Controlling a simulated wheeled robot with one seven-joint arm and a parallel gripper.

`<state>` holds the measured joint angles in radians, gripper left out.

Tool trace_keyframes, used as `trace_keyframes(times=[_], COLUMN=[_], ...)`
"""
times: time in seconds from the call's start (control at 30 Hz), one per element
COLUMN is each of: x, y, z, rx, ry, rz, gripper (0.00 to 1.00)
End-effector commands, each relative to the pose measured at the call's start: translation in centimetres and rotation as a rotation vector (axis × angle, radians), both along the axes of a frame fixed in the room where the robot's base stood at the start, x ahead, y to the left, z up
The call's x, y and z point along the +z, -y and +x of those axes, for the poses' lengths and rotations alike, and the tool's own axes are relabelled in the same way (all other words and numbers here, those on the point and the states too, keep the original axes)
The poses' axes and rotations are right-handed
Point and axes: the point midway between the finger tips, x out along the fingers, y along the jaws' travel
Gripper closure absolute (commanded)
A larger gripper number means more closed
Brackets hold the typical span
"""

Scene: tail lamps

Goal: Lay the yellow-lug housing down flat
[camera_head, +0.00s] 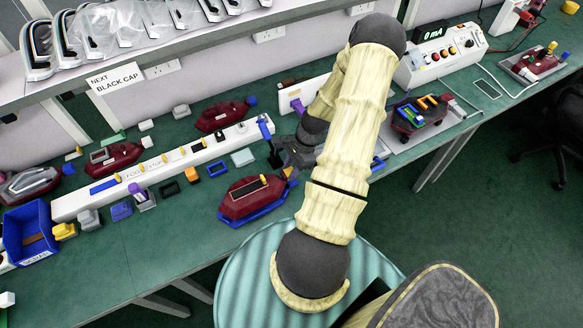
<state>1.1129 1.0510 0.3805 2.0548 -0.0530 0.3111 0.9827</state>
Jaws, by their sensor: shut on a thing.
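A dark red lamp housing (240,206) with a dark rectangular window lies at the bench's front edge, in or on a blue piece (232,222). A small yellow-orange lug (287,172) shows at its upper right end. My gripper (284,165) is low over the bench at that lug end, beneath my pale-sleeved arm. It is shut at the housing's end; the fingertips are small and dark, and the exact contact is hard to see. Whether the housing lies fully flat or slightly tilted cannot be told.
A long white strip (163,172) with yellow clips runs behind the housing. Other red housings (222,115) stand behind and left (115,158). A blue bin (28,233) is at far left. An open unit with coloured parts (418,112) lies right of my arm.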

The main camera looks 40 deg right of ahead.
Motion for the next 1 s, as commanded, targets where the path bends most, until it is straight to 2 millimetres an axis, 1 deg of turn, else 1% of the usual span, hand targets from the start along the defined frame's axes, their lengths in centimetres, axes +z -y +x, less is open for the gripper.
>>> trace_keyframes(times=[0.1,0.37,0.87,1.0], x=[0.2,1.7,1.6,1.6], y=[-0.2,-0.1,-0.1,-0.4], z=[0.0,0.0,0.1,0.4], rx=[0.003,0.003,0.008,0.030], ry=[0.000,-0.001,0.000,0.001], rz=[0.003,0.002,0.001,0.001], gripper=[0.99,0.99,0.99,0.99])
